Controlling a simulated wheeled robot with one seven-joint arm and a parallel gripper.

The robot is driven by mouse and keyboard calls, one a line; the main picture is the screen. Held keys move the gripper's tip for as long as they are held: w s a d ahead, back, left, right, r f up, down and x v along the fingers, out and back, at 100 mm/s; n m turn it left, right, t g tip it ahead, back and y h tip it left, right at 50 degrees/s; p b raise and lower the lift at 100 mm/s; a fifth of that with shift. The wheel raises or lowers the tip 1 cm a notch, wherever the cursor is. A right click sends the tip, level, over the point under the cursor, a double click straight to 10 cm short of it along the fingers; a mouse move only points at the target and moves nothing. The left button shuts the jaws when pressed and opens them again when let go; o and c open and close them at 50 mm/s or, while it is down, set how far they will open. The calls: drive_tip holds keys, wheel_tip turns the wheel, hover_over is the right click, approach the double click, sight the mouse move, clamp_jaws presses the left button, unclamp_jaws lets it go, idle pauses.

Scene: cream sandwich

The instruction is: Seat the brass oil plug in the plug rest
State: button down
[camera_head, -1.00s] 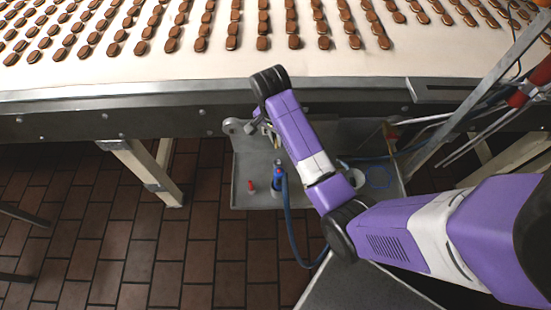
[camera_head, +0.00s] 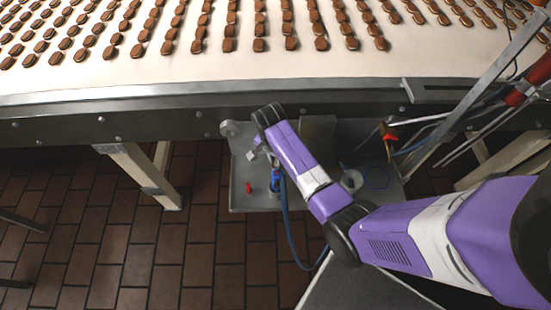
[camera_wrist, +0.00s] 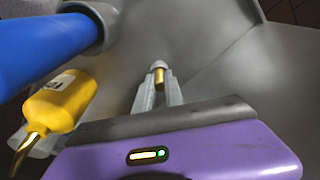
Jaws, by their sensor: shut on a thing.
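My gripper (camera_wrist: 158,92) is shut on the brass oil plug (camera_wrist: 159,77), a small gold cylinder between the fingertips in the wrist view. A small pale round piece (camera_wrist: 158,65) shows right at the plug's far end; I cannot tell whether it is part of the plug or the plug rest. In the head view my gripper (camera_head: 258,152) is over the grey tray under the conveyor, and the plug is too small to make out there. I cannot clearly identify the plug rest in either view.
A yellow bottle (camera_wrist: 62,100) lies left of my gripper in the wrist view. The conveyor (camera_head: 200,70) overhangs behind.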

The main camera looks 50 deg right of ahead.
drive_tip(key=shift+f, duration=0.15)
drive_tip(key=c, duration=1.4)
unclamp_jaws()
drive_tip(key=shift+c, duration=0.2)
wheel_tip(320, 180, up, 12)
drive_tip(key=a, duration=0.1)
drive_tip(key=shift+a, duration=0.2)
